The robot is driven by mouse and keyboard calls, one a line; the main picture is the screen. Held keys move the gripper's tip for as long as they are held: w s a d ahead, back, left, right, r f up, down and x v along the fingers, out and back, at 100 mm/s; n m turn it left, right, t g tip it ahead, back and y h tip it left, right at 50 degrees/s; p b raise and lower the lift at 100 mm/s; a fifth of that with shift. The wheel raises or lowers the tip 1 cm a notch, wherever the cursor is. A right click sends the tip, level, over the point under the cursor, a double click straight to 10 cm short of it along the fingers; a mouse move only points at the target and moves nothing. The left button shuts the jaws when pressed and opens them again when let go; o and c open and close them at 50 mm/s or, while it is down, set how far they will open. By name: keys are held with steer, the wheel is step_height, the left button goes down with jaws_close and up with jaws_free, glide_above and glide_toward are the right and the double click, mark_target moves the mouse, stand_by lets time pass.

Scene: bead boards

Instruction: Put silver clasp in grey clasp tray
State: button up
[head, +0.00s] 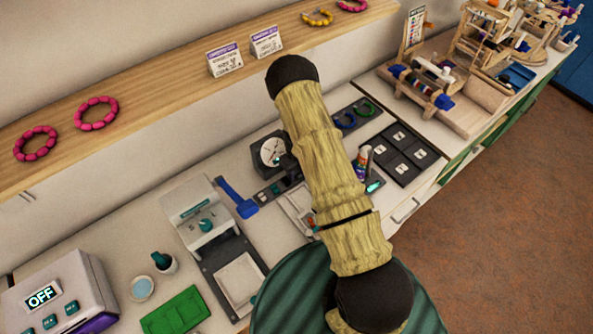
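I cannot make out a silver clasp in the head view. A dark grey tray with several square, light-marked compartments (405,152) lies on the counter right of my arm; I cannot tell if it is the grey clasp tray. My arm crosses the middle of the view from bottom right to upper centre and hides part of the counter. My gripper does not show, so its hold and its place relative to the clasp are hidden.
A small bottle (363,160) stands left of the dark tray. A press-like device (203,215), a blue-handled tool (238,200) and a green board (176,312) are on the left counter. A wooden shelf (160,88) with bead bracelets runs above. Brown floor (500,240) is clear at right.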

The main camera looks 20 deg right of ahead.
steer(key=shift+w+d+r, duration=0.1)
steer(key=shift+w+d, duration=0.1)
steer(key=shift+d, duration=0.15)
steer(key=shift+w+d+r+p, duration=0.1)
steer(key=shift+r+p, duration=0.65)
steer(key=shift+r, duration=0.05)
steer(key=shift+r+b, duration=0.3)
steer(key=shift+b, duration=0.2)
step_height(320, 180, up, 11)
steer(key=b, duration=0.3)
steer(key=shift+s+a, duration=0.2)
steer(key=shift+a, duration=0.05)
